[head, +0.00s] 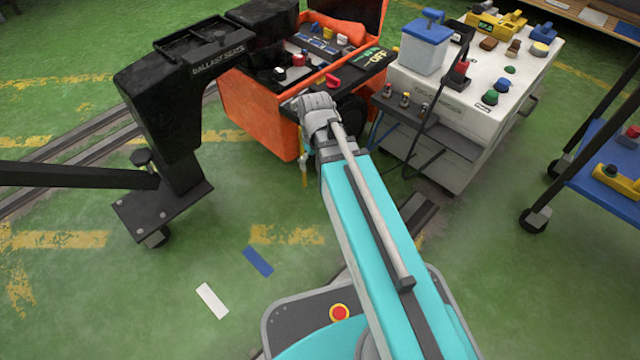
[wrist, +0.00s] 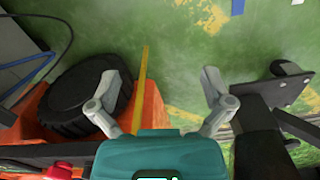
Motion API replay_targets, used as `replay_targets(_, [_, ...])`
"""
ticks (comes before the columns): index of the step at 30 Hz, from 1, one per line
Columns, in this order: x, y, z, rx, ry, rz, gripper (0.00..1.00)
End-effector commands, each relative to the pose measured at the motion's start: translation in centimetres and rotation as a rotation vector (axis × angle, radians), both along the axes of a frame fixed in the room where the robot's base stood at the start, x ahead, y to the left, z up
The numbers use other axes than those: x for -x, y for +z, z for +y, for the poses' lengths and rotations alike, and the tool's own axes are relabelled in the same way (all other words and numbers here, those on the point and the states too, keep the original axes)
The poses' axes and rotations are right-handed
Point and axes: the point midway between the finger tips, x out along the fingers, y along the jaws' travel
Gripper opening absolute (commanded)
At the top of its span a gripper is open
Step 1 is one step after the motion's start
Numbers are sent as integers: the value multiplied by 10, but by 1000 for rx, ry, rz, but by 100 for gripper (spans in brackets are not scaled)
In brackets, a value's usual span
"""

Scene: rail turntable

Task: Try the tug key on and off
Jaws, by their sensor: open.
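The orange tug (head: 258,115) stands at the upper middle of the head view, with an open control deck. A red knob-like part (head: 333,81), possibly the key, sits on the deck beside a sign reading OFF (head: 377,60). A red part (wrist: 60,170) also shows at the lower left edge of the wrist view; I cannot tell whether it is the same one. My gripper (wrist: 160,75) is open and empty, its fingers spread above the tug's side. The black tyre (wrist: 82,102) is by the left finger.
A black ballast gantry (head: 165,105) stands left of the tug. A white cabinet (head: 470,95) with a blue-lidded box (head: 425,45) stands at right. A blue cart (head: 610,165) is at the far right.

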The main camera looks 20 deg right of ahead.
Motion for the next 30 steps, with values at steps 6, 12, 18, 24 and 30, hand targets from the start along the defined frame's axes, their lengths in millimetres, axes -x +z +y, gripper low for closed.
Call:
replay_targets(6, [20,-19,0,0,-138,0,100])
replay_targets(12, [33,-29,0,0,-250,0,100])
replay_targets(18, [40,-34,0,0,-313,0,100])
replay_targets(24, [41,-35,0,0,-331,0,100])
replay_targets(30, [41,-35,0,0,-330,0,100])
